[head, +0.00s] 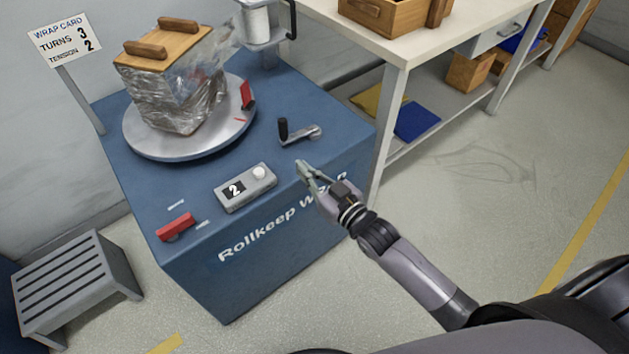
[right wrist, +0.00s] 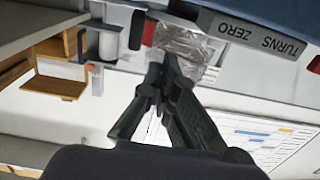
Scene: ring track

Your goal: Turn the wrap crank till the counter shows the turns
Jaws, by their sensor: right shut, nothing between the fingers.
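The wrap crank (head: 301,134), a grey arm with an upright black handle, sits on the blue wrap machine (head: 215,262) right of the turntable. The counter (head: 245,187) is a grey box with a white button, and its window shows 2. The wrap card (head: 65,40) reads turns 3, tension 2. My right gripper (head: 302,168) is shut and empty, between the counter and the machine's right edge, below the crank and apart from it. In the right wrist view its closed fingers (right wrist: 165,65) show with nothing between them. My left gripper is not in view.
A wrapped load (head: 180,95) with a wooden top stands on the round turntable (head: 150,148). A red slider (head: 175,227) is at the machine's front left. A film roll (head: 257,22) stands behind. A workbench (head: 430,40) is at right, a slatted stool (head: 72,285) at left.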

